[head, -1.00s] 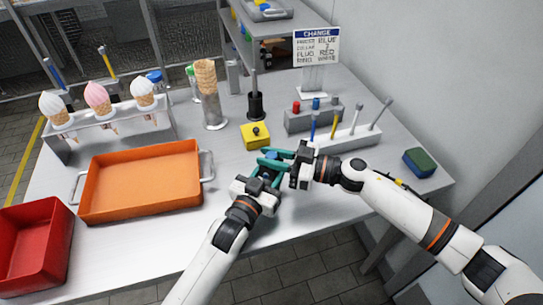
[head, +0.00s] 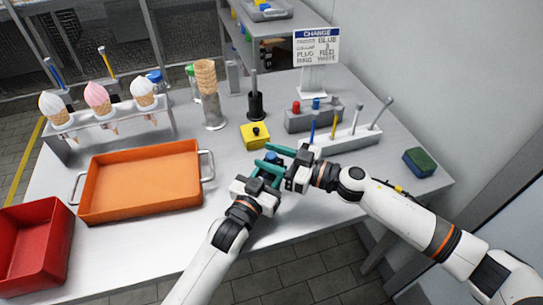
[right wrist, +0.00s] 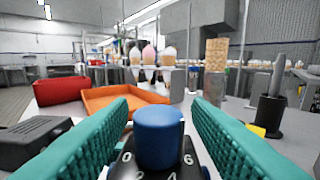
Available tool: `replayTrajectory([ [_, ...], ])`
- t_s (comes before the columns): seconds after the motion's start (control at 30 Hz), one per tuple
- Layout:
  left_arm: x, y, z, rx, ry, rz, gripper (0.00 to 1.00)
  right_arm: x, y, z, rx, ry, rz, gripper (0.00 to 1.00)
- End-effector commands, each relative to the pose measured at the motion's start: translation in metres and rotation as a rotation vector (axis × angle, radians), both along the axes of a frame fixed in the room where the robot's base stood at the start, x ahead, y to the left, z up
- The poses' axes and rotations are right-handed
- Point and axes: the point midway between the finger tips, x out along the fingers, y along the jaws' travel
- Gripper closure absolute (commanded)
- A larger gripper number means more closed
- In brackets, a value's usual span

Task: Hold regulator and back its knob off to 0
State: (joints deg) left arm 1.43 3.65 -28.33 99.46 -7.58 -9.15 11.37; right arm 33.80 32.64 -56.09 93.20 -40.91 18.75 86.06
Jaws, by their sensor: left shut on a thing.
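The regulator is a small dark body with a blue knob (right wrist: 160,137). In the right wrist view its black dial face (right wrist: 150,172) shows 0 at left, 4 near the bottom and 6 at right; I see no pointer. My left gripper (head: 266,166) is shut on the regulator above the table front, hiding most of the body. The knob shows as a small blue spot in the head view (head: 271,157). My right gripper (right wrist: 160,125) is open, its teal fingers on either side of the knob with gaps visible.
An orange tray (head: 143,214) and red bin (head: 30,280) lie to the left. A yellow block with a black button (head: 255,136) is just behind the grippers. A tool rack (head: 345,142) and a green-blue sponge (head: 419,162) are to the right.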

Motion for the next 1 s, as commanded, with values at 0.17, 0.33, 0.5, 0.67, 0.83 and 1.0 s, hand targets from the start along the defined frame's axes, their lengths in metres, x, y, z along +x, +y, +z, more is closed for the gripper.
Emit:
replayTrajectory([
  [0.17, 0.000, 0.000, 0.000, 0.000, 0.000, 0.000, 0.88, 0.000, 0.000, 0.000, 0.000, 0.000, 0.001, 0.55],
  [0.33, 0.000, 0.000, 0.000, 0.000, 0.000, 0.000, 0.88, -0.006, -0.014, -0.001, -0.002, 0.002, -0.001, 0.55],
  [0.5, 0.000, 0.000, 0.000, 0.000, 0.000, 0.000, 0.88, -0.021, -0.045, -0.002, -0.004, 0.004, -0.001, 0.55],
  [0.67, 0.000, 0.000, 0.000, 0.000, 0.000, 0.000, 0.88, -0.035, -0.076, -0.002, -0.003, 0.003, -0.002, 0.55],
  [0.83, 0.000, 0.000, 0.000, 0.000, 0.000, 0.000, 0.88, -0.045, -0.099, -0.001, -0.001, 0.003, 0.000, 0.55],
  [1.0, 0.000, 0.000, 0.000, 0.000, 0.000, 0.000, 0.88, -0.050, -0.109, 0.000, 0.000, 0.001, 0.000, 0.55],
])
